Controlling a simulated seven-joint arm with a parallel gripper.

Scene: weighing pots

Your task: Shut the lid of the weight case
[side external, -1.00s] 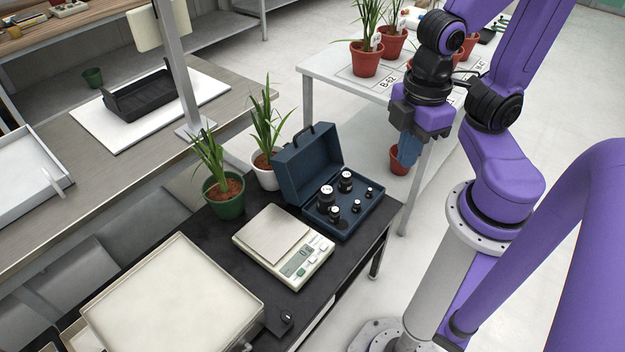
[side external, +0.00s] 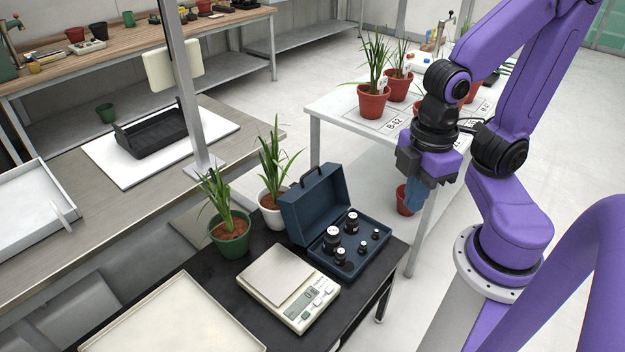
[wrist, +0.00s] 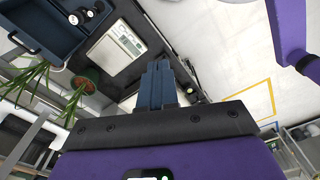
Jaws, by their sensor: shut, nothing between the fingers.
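The blue weight case (side external: 372,250) stands on the black table with its lid (side external: 315,205) raised at the back, a handle on the lid's top edge. Several black weights (side external: 352,222) with pale tops stand in its base. The case also shows in the wrist view (wrist: 52,32), at the top left and cut off by the frame. My gripper (side external: 416,205) is to the right of the case in the side view, pointing down, shut and empty. It is apart from the case and lid. Its blue fingers (wrist: 158,85) are together in the wrist view.
A scale (side external: 290,285) stands in front of the case. A green pot (side external: 232,243) and a white pot (side external: 272,212) with plants stand left of and behind the lid. A white table (side external: 335,110) with red pots (side external: 373,103) is behind my gripper.

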